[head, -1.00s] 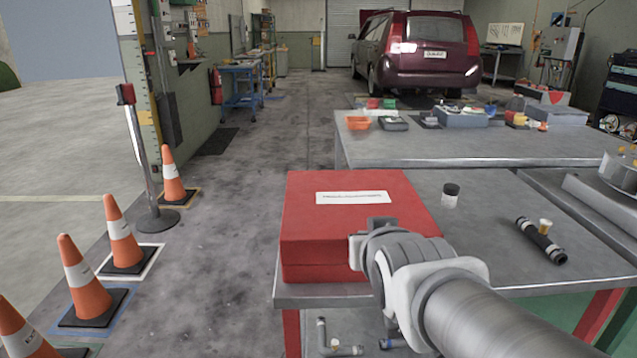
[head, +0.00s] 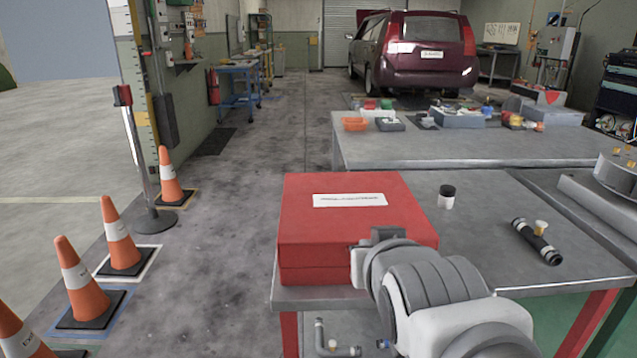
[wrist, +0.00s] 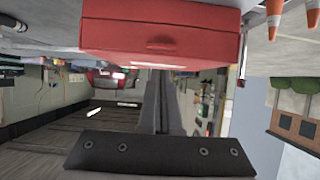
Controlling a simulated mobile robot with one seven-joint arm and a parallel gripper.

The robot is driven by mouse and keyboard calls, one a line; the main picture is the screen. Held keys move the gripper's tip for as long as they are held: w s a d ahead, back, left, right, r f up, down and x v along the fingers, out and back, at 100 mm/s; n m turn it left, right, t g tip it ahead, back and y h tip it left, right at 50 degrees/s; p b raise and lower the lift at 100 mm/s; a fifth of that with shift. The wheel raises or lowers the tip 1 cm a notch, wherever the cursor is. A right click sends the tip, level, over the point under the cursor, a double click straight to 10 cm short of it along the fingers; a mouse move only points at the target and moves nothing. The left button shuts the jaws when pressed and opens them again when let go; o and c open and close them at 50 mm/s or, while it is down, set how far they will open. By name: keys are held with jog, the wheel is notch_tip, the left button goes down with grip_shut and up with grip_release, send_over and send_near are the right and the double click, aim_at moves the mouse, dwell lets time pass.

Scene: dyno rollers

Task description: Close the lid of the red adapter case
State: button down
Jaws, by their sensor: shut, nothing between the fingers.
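The red adapter case (head: 345,215) sits at the near left corner of the grey table in the head view. Its lid, with a white label, lies flat on the body, and a seam runs around the side. The wrist view, which is upside down, shows the case (wrist: 160,38) with its latch side toward the camera and no visible gap. My gripper (wrist: 160,85) is shut and empty, apart from the case in that view. In the head view my wrist covers the case's near right corner, and the fingers are hidden.
A small black-capped jar (head: 446,197) and a black pipe fitting (head: 537,241) stand or lie right of the case on the table (head: 490,215). A second table (head: 470,148) with parts is behind. Orange cones (head: 119,235) stand on the floor at left.

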jog(key=p+v, duration=0.2)
jog(key=v, duration=1)
jog(key=d+f+g, duration=0.5)
jog(key=f+g, duration=0.2)
jog(key=f, duration=0.2)
notch_tip(320, 180, up, 26)
jog(key=p, duration=2.6)
jog(key=shift+s+f, duration=0.15)
jog(key=shift+s, duration=0.25)
